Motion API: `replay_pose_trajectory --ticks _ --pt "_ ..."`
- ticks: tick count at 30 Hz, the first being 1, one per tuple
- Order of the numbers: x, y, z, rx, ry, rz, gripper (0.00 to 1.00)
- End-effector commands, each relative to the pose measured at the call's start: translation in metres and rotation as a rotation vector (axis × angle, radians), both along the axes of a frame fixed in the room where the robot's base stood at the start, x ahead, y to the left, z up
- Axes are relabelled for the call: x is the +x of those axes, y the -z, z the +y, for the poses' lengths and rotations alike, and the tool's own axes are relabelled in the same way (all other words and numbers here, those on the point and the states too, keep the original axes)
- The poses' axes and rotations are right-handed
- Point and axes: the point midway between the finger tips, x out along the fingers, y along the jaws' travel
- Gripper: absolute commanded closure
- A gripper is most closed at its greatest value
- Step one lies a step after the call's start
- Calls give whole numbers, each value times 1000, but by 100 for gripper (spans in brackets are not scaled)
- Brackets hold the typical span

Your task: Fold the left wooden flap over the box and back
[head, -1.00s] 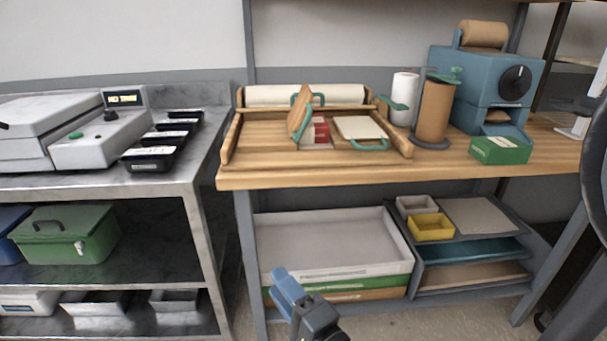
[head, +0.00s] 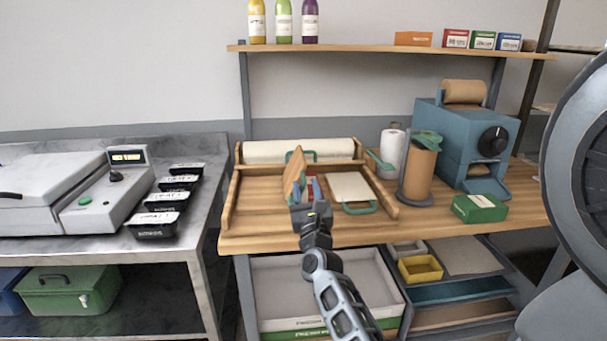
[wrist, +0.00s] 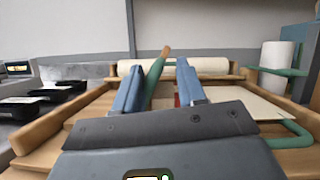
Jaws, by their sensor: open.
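The left wooden flap (head: 294,176) stands raised and tilted at the middle of the wooden board station, with a green handle at its edge. In the wrist view the green handle (wrist: 152,80) rises between the blue fingers. My gripper (head: 309,189) is open in front of the flap; I cannot tell whether it touches it. My gripper also fills the wrist view (wrist: 158,85). The red and white box (head: 311,182) sits just right of the flap, mostly hidden by my gripper. The right flap (head: 349,187) lies flat with its green handle toward the front.
A white paper roll (head: 300,150) lies along the back of the station. A brown roll (head: 420,168), a white roll (head: 390,148) and a green box (head: 480,208) stand to the right. Black trays (head: 156,222) line the steel counter at left. A shelf (head: 380,48) hangs above.

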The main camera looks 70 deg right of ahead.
Motion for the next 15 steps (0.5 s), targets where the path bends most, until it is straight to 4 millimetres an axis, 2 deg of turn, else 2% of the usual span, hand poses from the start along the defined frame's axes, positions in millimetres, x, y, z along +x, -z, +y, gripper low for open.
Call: replay_pose_trajectory --ticks 1,6,15 --pt "4 -7 -7 -1 0 0 60" --pt "13 -14 -24 0 -1 1 60" --pt "18 -15 -33 0 -1 2 60"
